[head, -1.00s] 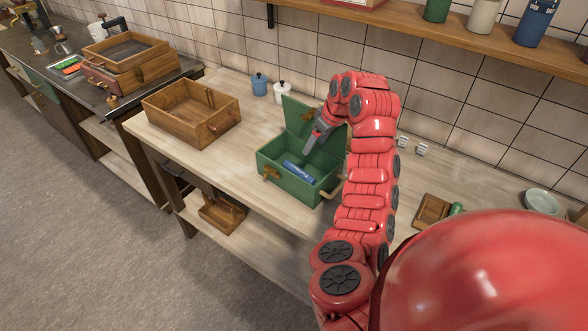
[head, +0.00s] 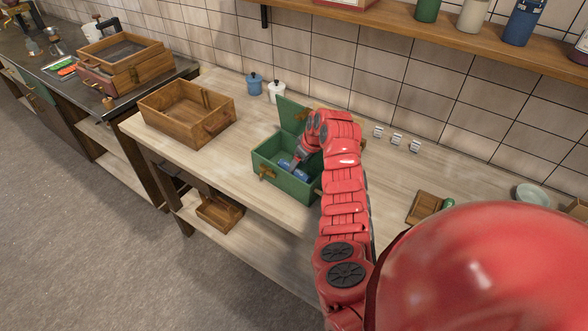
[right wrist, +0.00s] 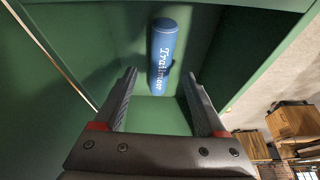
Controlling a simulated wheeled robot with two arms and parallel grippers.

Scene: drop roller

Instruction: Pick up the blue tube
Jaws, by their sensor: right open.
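The blue tube (head: 302,177) lies on the floor of the open green box (head: 275,179) on the workbench. In the right wrist view the tube (right wrist: 162,50) has white lettering and points away from me, against the green box floor (right wrist: 158,115). My right gripper (head: 297,165) reaches down into the box and covers the middle of the tube in the head view. In the right wrist view the gripper (right wrist: 160,76) is open, with the tube's near end appearing between the fingertips. I cannot tell whether they touch it. My left gripper is not in view.
The box's raised lid (head: 292,115) stands at the back. A wooden crate (head: 186,112) is to the left, with a blue jar (head: 254,84) and a white jar (head: 276,91) behind. The bench between is mostly clear.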

